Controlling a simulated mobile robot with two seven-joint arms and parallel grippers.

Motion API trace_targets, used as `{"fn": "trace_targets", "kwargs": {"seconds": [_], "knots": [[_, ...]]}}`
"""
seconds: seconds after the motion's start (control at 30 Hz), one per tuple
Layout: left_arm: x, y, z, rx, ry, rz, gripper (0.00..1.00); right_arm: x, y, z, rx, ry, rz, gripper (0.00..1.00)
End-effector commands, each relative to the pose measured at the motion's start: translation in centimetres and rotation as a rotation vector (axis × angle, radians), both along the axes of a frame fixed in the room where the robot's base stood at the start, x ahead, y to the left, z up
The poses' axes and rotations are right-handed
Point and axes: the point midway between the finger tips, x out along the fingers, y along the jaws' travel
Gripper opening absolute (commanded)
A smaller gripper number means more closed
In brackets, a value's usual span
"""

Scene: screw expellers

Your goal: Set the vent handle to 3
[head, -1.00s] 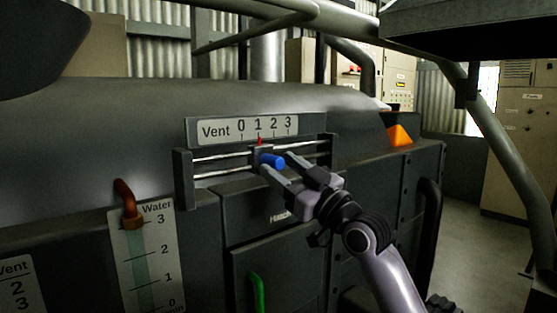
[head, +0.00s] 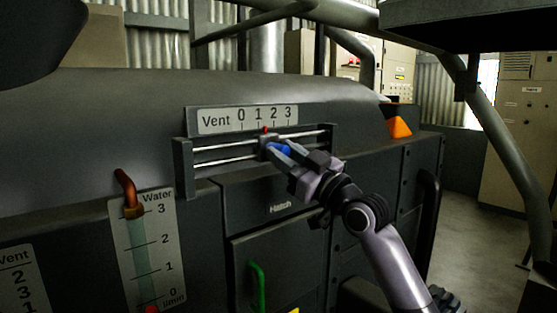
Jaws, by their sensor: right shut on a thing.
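The vent scale plate (head: 215,122) carries the marks 0, 1, 2 and 3 in the head view. Below it, the vent slider (head: 265,143) sits on two horizontal rods. Its red pointer (head: 265,130) stands between 1 and 2, nearer to 1. The blue vent handle (head: 274,152) sticks out from the slider, partly hidden by my fingers. My right gripper (head: 280,151) is shut on the blue handle, its arm coming in from the lower right. My left gripper is not in view.
A water gauge (head: 165,255) with an orange-brown pipe (head: 126,188) is at the left. A green handle (head: 257,285) is on the hatch below. An orange block (head: 399,127) sits at the right. A grey rail (head: 510,150) slopes down at the right.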

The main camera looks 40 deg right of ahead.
Motion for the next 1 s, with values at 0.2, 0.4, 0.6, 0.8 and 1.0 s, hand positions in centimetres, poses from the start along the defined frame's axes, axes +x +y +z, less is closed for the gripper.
{"fn": "trace_targets", "kwargs": {"seconds": [0.2,0.4,0.6,0.8,1.0], "knots": [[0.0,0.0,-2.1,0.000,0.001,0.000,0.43,0.1,-3.2,-0.5,-0.005,0.002,-0.005,0.00],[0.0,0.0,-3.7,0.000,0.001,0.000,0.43,0.3,-5.6,-0.5,-0.006,0.004,-0.004,0.00],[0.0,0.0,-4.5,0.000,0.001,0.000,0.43,0.3,-7.1,-0.3,0.000,0.005,-0.005,0.00],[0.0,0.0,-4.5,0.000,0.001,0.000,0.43,0.3,-7.5,-0.1,0.003,0.004,-0.006,0.00],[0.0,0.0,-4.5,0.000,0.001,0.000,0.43,0.3,-7.6,0.0,0.004,0.003,-0.008,0.00]]}}
